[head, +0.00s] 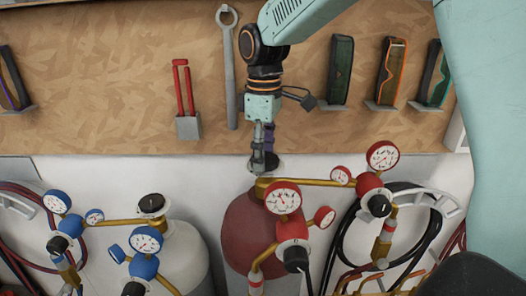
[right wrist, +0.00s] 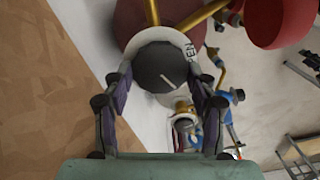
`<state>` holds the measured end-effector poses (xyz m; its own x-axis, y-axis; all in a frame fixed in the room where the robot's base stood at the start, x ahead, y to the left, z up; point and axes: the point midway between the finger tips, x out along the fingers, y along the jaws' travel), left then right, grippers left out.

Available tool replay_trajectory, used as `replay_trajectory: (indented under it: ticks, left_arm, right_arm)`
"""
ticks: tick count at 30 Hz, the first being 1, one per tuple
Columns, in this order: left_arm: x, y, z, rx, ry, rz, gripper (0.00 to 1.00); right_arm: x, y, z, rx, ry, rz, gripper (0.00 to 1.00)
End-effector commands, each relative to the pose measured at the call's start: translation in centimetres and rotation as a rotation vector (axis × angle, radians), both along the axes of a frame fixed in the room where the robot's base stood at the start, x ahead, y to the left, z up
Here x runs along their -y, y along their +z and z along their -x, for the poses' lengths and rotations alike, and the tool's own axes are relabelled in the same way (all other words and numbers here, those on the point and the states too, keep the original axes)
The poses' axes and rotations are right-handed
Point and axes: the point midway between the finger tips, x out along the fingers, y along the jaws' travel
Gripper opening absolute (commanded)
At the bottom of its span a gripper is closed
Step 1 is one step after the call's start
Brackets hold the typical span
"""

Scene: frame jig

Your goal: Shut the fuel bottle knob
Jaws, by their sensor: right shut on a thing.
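The red fuel bottle (head: 243,232) stands in the middle of the head view, with its valve on top. My right gripper (head: 263,160) points straight down over that valve and hides most of the knob. In the right wrist view the knob (right wrist: 158,67) is a dark round cap with a pale line, inside a white ring (right wrist: 187,50) with letters ending in "EN". My right gripper's fingers (right wrist: 160,90) sit on both sides of the knob, shut on it. My left gripper is not in view.
Red gauges (head: 284,196) and brass pipes stand close right of the valve. A white-grey bottle (head: 180,255) with blue gauges (head: 146,240) and a black knob (head: 151,205) stands left. The wooden tool board (head: 100,90) behind holds a wrench (head: 229,70) and goggles (head: 341,70).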

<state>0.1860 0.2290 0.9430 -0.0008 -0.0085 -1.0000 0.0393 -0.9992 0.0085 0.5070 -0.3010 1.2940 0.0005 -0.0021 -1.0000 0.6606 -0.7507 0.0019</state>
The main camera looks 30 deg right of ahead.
Motion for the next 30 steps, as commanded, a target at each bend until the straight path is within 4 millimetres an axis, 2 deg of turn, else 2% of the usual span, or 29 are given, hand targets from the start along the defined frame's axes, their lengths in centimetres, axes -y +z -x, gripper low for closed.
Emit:
replay_trajectory:
  ticks: [30]
  left_arm:
    - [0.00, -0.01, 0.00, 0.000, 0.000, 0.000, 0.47]
  right_arm:
    - [-0.04, -0.16, 0.17, -0.005, -0.964, 0.000, 0.26]
